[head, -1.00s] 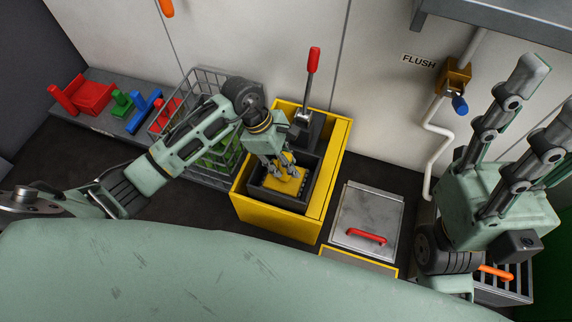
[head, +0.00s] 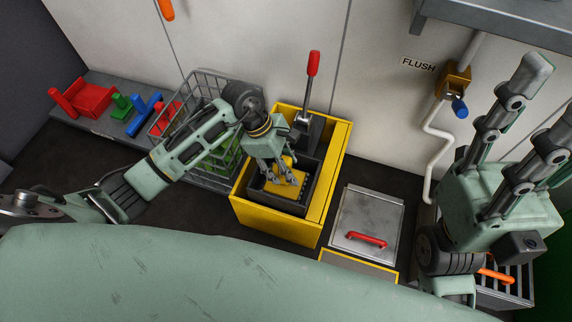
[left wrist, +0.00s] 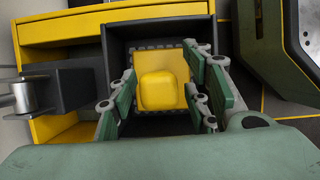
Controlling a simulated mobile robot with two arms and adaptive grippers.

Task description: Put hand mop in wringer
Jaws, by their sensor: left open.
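The yellow hand mop (head: 283,183) lies in the dark wringer well (head: 253,195) of the yellow wringer box (head: 262,217). In the left wrist view, the mop's yellow raised block (left wrist: 158,90) shows between the spread fingers of my left gripper (left wrist: 157,103). In the head view, my left gripper (head: 284,176) is open, directly over the mop; finger contact cannot be told. The wringer's red-handled lever (head: 313,64) stands upright behind the well. My right gripper (head: 549,100) is at the far right, open and empty, its fingers pointing up.
A wire basket (head: 205,84) with green contents stands left of the wringer. A grey shelf (head: 107,128) holds red, green and blue items. A metal lid (head: 370,215) with a red handle is at the right. A pipe with a blue-handled valve (head: 460,106) runs down the wall.

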